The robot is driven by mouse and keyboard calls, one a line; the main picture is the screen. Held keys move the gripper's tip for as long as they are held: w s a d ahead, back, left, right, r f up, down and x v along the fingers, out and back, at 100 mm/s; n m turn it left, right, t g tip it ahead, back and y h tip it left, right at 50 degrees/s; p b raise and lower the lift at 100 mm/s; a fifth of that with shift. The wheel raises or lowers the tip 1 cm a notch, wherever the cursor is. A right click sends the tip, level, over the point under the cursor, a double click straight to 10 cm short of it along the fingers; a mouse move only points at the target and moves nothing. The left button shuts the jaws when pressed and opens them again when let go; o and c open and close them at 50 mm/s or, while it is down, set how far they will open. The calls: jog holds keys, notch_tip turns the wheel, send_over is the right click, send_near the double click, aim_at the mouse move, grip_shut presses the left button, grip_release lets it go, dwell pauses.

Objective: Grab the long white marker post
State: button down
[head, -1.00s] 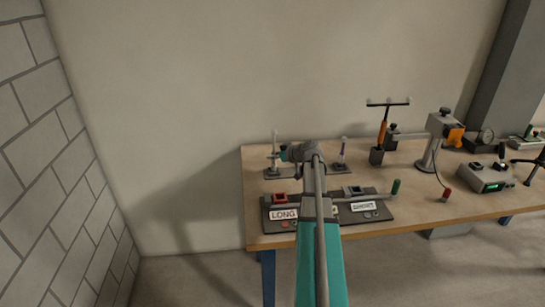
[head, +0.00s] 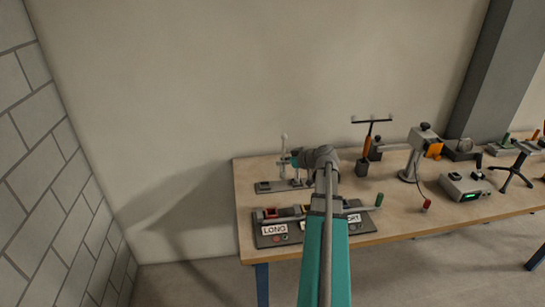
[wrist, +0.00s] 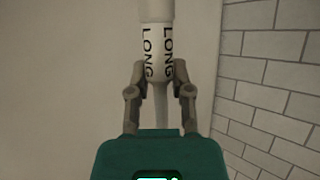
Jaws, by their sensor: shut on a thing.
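The long white marker post (head: 284,146) stands upright above the left part of the dark rack (head: 265,187) at the back left of the bench. In the wrist view the post (wrist: 158,36) carries the black word LONG twice. In the head view my gripper (head: 291,160) meets the post from the right at mid-height. The post's lower end is small, and I cannot tell its exact height above the rack.
A tool with an orange handle (head: 367,147) and a grey clamp stand (head: 409,172) stand to the right. A wall is behind.

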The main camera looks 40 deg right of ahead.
jog(key=shift+a+p+v, duration=0.15)
jog(key=shift+p+v, duration=0.2)
jog(key=shift+v, duration=0.75)
jog(key=shift+a+p+v, duration=0.1)
jog(key=shift+p+v, duration=0.2)
jog(key=shift+v, duration=0.85)
jog(key=shift+f, duration=0.1)
